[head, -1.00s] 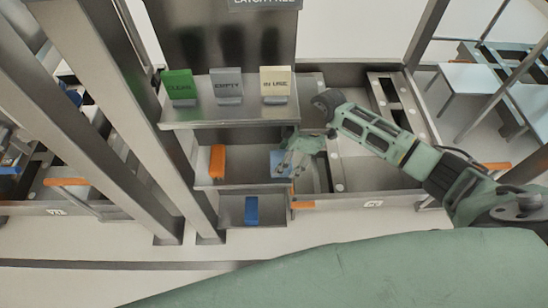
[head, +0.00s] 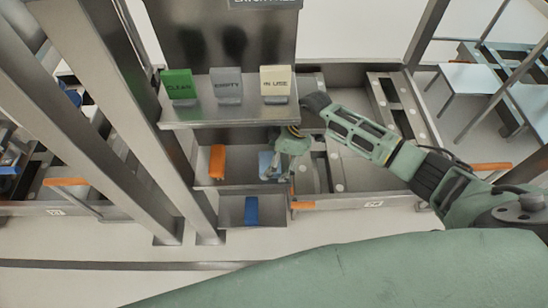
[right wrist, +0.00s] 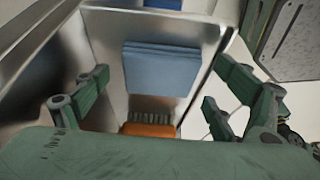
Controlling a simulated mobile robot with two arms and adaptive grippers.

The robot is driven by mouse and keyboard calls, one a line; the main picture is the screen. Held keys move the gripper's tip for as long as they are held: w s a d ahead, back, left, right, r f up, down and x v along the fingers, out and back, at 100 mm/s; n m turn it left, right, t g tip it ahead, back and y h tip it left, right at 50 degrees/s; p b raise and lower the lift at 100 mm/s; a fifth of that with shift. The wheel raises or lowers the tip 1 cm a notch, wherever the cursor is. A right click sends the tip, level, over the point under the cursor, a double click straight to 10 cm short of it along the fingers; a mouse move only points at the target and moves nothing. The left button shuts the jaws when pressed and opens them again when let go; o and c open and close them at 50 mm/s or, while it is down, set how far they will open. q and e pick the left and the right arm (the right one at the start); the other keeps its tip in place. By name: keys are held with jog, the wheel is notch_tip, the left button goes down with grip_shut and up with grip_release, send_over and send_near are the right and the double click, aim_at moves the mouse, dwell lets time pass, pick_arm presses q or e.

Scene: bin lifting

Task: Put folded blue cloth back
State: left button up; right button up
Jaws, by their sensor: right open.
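The folded blue cloth (head: 267,166) lies in the middle tray (head: 240,181) of the steel stand, towards its right end. In the right wrist view the cloth (right wrist: 160,70) shows as a light blue layered stack between the tray's walls. My right gripper (head: 279,165) is above the right end of this tray, beside and partly over the cloth in the head view. My left gripper is in neither view.
An orange-backed brush (head: 217,161) lies in the same tray, left of the cloth; its bristles show in the wrist view. A dark blue object (head: 251,210) is in the lower tray. Green, grey and cream signs (head: 275,82) stand on the shelf above. Steel posts (head: 110,110) rise at left.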

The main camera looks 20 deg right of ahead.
jog(key=shift+r, duration=0.3)
jog(key=s+d, duration=0.3)
jog(key=d, duration=0.9)
jog(key=shift+s+r, duration=0.25)
jog(key=shift+r, duration=0.05)
dwell(0.9)
